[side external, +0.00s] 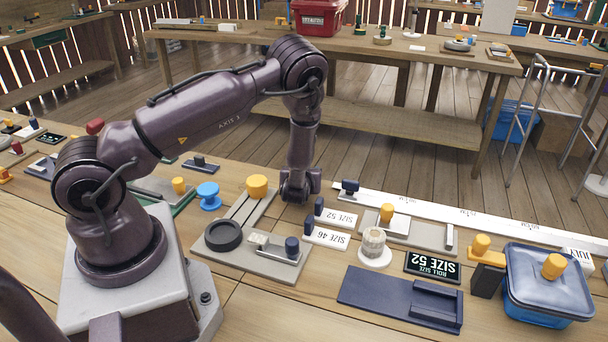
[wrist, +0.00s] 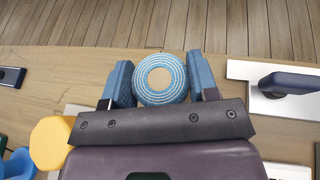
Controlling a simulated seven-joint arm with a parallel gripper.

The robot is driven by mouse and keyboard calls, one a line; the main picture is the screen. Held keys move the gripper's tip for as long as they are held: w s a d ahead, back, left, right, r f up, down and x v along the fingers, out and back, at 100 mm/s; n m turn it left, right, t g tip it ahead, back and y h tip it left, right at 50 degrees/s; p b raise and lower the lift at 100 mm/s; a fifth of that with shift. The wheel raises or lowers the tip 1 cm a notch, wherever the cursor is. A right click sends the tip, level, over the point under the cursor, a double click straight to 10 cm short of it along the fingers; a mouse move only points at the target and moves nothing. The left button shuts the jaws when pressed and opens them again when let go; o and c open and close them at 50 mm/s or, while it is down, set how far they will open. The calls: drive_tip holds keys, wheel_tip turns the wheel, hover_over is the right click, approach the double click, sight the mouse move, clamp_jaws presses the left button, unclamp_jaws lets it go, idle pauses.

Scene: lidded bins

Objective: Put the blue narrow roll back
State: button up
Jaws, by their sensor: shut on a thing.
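The blue roll (wrist: 138,82), ringed with pale lines around a tan core, sits between the two blue fingers of my gripper (wrist: 160,84) in the wrist view. The fingers are shut on its sides. In the side external view my gripper (side external: 296,190) is low over the bench, behind the grey fixture and left of the size labels; the roll is hidden there. White labels read SIZE 52 (side external: 338,218) and SIZE 46 (side external: 327,238), each with a dark blue knob. A dark sign (side external: 432,267) reads ROLL SIZE 52.
A grey fixture (side external: 215,262) with a yellow knob (side external: 257,187) and black ring stands left of my gripper. A blue spool (side external: 208,195) is farther left. A cream roll (side external: 373,242), a navy tray (side external: 365,292) and a blue lidded bin (side external: 540,305) stand to the right.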

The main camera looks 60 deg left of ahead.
drive_tip(key=shift+f, duration=0.15)
drive_tip(key=o, duration=1)
